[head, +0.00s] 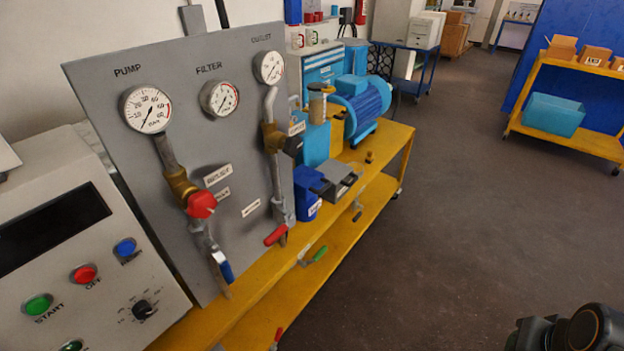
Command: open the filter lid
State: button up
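A grey upright panel (232,130) carries three round gauges marked PUMP, FILTER and OUTLET. The FILTER gauge (220,98) is the middle one. No part is clearly readable as the filter lid. A blue vessel (307,195) with a small white label stands on the yellow bench just right of the panel; I cannot tell whether it is the filter or whether it has a lid. Black rounded parts of my arm show at the bottom right corner, far from the panel and bench. My gripper's fingers cannot be seen.
The yellow bench (400,150) also bears a blue motor (366,105) and a grey block (345,178). Valve handles, red (275,236), blue and green, stick out at its front. A control box (85,240) stands at left. The dark floor (480,200) at right is clear.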

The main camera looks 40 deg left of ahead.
aim_at(308, 181)
jog(key=u, duration=0.85)
jog(key=i, duration=0.9)
jog(key=u, duration=1.1)
jog(key=i, duration=0.2)
jog(key=u, duration=0.2)
